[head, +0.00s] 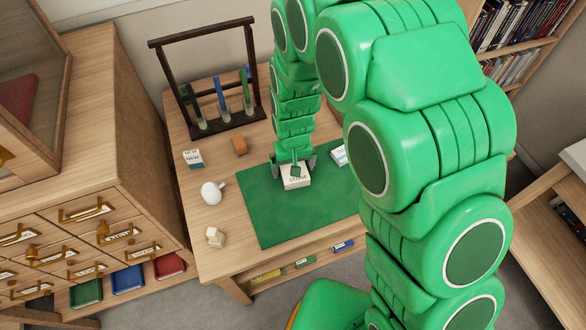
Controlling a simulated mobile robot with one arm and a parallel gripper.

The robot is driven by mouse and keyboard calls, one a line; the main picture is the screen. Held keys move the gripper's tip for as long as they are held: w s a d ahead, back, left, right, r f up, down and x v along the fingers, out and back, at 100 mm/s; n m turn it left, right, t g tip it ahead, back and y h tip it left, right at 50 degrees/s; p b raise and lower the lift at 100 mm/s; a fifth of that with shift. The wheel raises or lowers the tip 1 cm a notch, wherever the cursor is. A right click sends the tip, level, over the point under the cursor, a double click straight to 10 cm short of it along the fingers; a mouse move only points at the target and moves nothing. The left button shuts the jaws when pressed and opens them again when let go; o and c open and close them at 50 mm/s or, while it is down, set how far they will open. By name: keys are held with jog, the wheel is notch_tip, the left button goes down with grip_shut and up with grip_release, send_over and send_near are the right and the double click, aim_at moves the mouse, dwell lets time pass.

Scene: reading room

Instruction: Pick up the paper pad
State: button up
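My gripper (294,168) points down over the green mat on the table, in the middle of the head view. Its two dark fingers are spread wide, one to each side. A whitish block with dark lettering (297,183) lies on the mat just below and in front of the fingers. It may be the paper pad, but the lettering is too small to read surely. A small green piece shows above the block, between the fingers. I see no clear contact between fingers and block. Another white item (339,155) lies to the right, partly hidden by my arm.
The green mat (270,222) covers the table's front middle. On the table (238,182) are a dark rack (205,128) with tubes, a white labelled box (193,158), an orange-brown block (239,146), a white mug (212,193) and cream blocks (215,237). A drawer cabinet (120,170) stands left.

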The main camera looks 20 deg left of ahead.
jog(key=shift+f, duration=0.15)
jog(key=c, duration=0.9)
jog(key=shift+c, duration=0.2)
jog(key=shift+r, duration=0.8)
jog(key=s+d+r, duration=0.1)
jog(key=r, duration=0.1)
jog(key=s+d+r, duration=0.1)
jog(key=r, duration=0.2)
jog(key=s+d+r, duration=0.1)
jog(key=s+r, duration=0.1)
jog(key=shift+d+r, duration=0.15)
jog(key=shift+r, duration=0.1)
jog(key=s+d+r, duration=0.4)
jog(key=s+d, duration=0.1)
jog(key=s, duration=0.1)
jog(key=shift+s+d, duration=0.35)
